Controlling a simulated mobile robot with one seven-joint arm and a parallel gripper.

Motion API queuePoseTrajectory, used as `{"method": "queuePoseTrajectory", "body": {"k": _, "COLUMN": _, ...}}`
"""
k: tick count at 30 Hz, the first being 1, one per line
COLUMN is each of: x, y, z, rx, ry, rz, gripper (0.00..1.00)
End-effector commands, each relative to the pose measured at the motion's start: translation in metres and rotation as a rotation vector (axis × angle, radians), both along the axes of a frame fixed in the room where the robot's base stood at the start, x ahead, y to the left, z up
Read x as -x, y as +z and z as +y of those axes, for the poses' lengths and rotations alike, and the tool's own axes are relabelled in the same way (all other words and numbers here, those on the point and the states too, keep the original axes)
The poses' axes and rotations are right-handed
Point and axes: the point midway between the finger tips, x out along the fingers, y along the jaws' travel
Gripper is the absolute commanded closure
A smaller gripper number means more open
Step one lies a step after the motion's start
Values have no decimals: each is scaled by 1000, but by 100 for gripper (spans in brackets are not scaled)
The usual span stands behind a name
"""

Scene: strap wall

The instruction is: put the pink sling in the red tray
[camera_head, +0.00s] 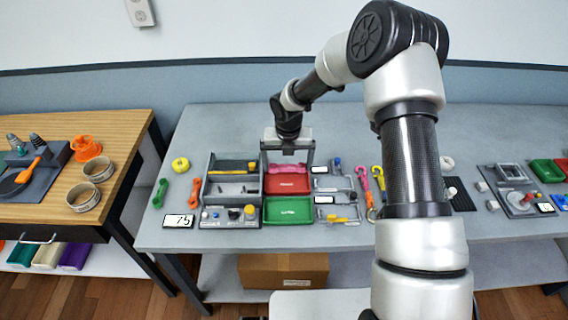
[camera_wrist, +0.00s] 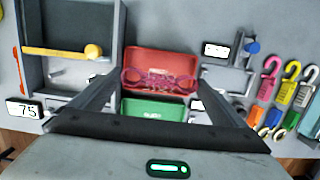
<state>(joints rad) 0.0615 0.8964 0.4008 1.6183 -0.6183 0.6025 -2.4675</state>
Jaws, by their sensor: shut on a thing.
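The pink sling (camera_head: 287,169) shows at the back part of the red tray (camera_head: 287,187), below my gripper (camera_head: 288,158). In the wrist view, the pink sling (camera_wrist: 160,79) has a loop at each end and spans between my two widely spaced fingertips (camera_wrist: 160,80), with the red tray (camera_wrist: 163,60) behind it. My gripper is shut on the sling, one finger at each end. I cannot tell whether the sling touches the tray floor.
The green tray (camera_head: 289,211) lies directly in front of the red tray. A grey compartment organizer (camera_head: 215,188) stands at left, and small grey fixtures (camera_head: 336,198) stand at right. Colored hooks (camera_head: 364,179) lie further right. A wooden table (camera_head: 125,135) is at far left.

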Motion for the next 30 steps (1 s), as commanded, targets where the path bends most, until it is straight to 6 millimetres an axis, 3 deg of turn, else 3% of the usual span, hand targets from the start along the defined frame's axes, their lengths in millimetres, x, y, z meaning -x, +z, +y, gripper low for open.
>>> {"method": "queuePoseTrajectory", "body": {"k": 18, "x": 0, "y": -50, "z": 0, "rx": 0, "ry": 0, "rz": 1, "gripper": 30}}
{"method": "queuePoseTrajectory", "body": {"k": 30, "x": 1, "y": -59, "z": 0, "rx": 0, "ry": 1, "rz": 1, "gripper": 30}}
